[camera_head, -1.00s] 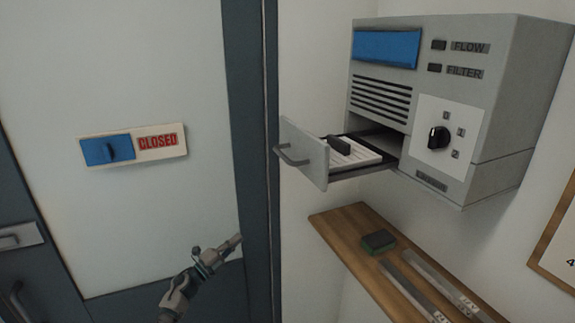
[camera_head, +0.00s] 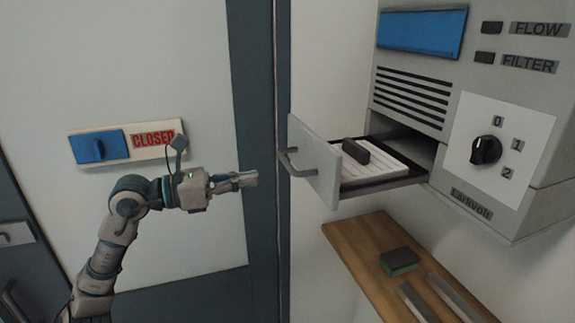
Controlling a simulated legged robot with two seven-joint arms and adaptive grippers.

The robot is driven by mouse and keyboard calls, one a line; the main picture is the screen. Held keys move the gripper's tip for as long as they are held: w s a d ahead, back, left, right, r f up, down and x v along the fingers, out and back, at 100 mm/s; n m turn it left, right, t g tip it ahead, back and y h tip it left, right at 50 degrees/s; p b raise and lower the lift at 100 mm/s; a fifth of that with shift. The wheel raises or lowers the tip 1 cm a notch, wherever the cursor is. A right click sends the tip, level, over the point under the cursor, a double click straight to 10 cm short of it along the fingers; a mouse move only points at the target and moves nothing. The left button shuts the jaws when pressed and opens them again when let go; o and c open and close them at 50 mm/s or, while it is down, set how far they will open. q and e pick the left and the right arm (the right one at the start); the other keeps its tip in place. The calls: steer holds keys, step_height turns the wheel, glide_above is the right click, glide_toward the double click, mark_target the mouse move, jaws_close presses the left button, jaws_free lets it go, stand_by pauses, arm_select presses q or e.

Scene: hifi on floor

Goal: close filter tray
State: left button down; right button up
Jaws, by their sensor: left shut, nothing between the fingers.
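The filter tray (camera_head: 314,163) is a grey drawer pulled out of the grey wall unit (camera_head: 455,100). Its front panel has a dark bar handle on its left face. A white ribbed filter (camera_head: 385,167) with a black grip (camera_head: 355,151) lies inside the tray. My left gripper (camera_head: 256,179) is shut and empty, pointing right. In the picture it is a little left of the tray handle (camera_head: 290,163), with a gap between them. My right gripper is not in view.
A wooden shelf (camera_head: 350,240) below the tray carries a green and black block (camera_head: 399,261) and metal strips (camera_head: 418,302). A blue slider with a CLOSED sign (camera_head: 152,140) is on the door panel behind my left arm. The unit has a dial (camera_head: 486,150).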

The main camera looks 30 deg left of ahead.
mark_target(298, 169)
arm_select(q)
steer(key=p+x, duration=0.1)
steer(key=x, duration=0.1)
steer(key=p+x, duration=0.1)
steer(key=x, duration=0.1)
steer(key=p+x, duration=0.1)
steer(key=x, duration=0.2)
steer(key=shift+w+a, duration=0.3)
steer(key=shift+w, duration=0.1)
steer(key=shift+w+d+p, duration=0.25)
steer(key=shift+d+p, duration=0.05)
steer(key=shift+d, duration=0.5)
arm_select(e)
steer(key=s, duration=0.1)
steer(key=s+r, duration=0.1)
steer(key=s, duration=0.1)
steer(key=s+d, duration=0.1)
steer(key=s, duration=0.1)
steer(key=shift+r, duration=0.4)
arm_select(q)
steer(key=shift+w+a, duration=0.1)
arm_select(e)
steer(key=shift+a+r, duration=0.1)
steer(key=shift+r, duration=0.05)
